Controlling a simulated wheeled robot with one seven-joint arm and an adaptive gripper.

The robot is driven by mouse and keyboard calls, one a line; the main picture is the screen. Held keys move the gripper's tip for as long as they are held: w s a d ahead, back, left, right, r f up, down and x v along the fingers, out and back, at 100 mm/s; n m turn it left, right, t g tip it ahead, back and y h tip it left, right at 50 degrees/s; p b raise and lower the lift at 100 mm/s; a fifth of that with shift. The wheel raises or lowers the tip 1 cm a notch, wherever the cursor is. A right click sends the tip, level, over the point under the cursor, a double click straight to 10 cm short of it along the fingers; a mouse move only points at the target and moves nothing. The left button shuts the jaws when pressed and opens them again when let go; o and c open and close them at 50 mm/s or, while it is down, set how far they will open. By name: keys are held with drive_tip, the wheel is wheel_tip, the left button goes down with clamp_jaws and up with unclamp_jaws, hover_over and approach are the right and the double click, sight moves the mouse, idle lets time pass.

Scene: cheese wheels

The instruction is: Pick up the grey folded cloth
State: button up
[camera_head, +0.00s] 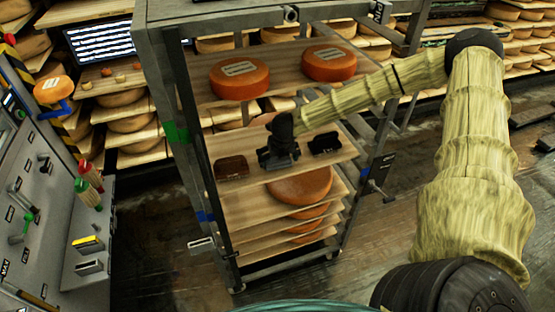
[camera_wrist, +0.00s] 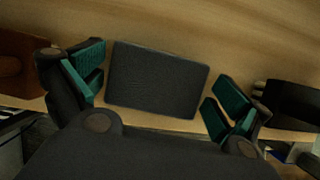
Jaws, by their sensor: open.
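The grey folded cloth (camera_wrist: 157,80) is a dark flat rectangle lying on a wooden shelf board (camera_wrist: 220,25), slightly turned in the wrist view. My gripper (camera_wrist: 158,90) is open, with one green-padded finger to the left of the cloth and one to the right. Gaps show between the pads and the cloth's edges. In the head view my gripper (camera_head: 279,160) is over the middle shelf of the rack and hides the cloth there.
On the same shelf, a brown object (camera_head: 232,167) lies left of my gripper and a black object (camera_head: 325,143) lies right. Orange cheese wheels (camera_head: 239,79) sit on the shelf above. Metal rack posts (camera_head: 180,120) frame the shelf.

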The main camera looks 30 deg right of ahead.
drive_tip(key=shift+c, duration=0.4)
drive_tip(key=c, duration=0.6)
drive_tip(key=shift+r, duration=0.1)
drive_tip(key=shift+r+b, duration=0.65)
drive_tip(key=shift+r, duration=0.55)
drive_tip(key=s+a+b, duration=0.1)
drive_tip(key=s+a, duration=0.1)
drive_tip(key=s, duration=0.3)
drive_tip(key=s+a+b, duration=0.1)
drive_tip(key=s+b, duration=0.1)
drive_tip(key=s, duration=0.4)
drive_tip(key=s+a+r+b, duration=0.1)
drive_tip(key=s+a+b, duration=0.1)
drive_tip(key=s, duration=0.4)
drive_tip(key=shift+s+a, duration=0.1)
drive_tip(key=shift+a, duration=0.25)
